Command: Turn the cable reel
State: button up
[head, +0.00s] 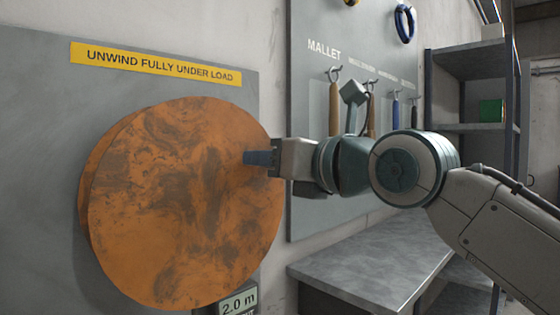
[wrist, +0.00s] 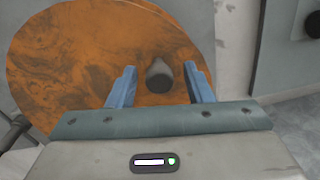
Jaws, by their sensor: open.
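The cable reel (head: 170,210) is a large orange, dark-stained disc on a grey wall panel, seen at an angle in the head view. It also fills the upper left of the wrist view (wrist: 70,45). A short dark handle (wrist: 159,76) sticks out near the reel's edge. My gripper (head: 248,158) is at the reel's right side, its blue fingers open. In the wrist view the handle lies between the two fingers (wrist: 160,76), with a visible gap on each side. The fingers hide the handle in the head view.
A yellow sign (head: 155,63) reads "UNWIND FULLY UNDER LOAD". A display (head: 238,302) below the reel reads 2.0 m. A tool board (head: 315,160) hangs right of the reel, behind my arm. A grey bench (head: 385,255) stands below the board, near shelves (head: 465,127).

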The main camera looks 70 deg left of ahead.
jog(key=shift+d, duration=0.1)
jog(key=v, duration=1.3)
jog(key=shift+d, duration=0.25)
jog(key=shift+w, duration=0.15)
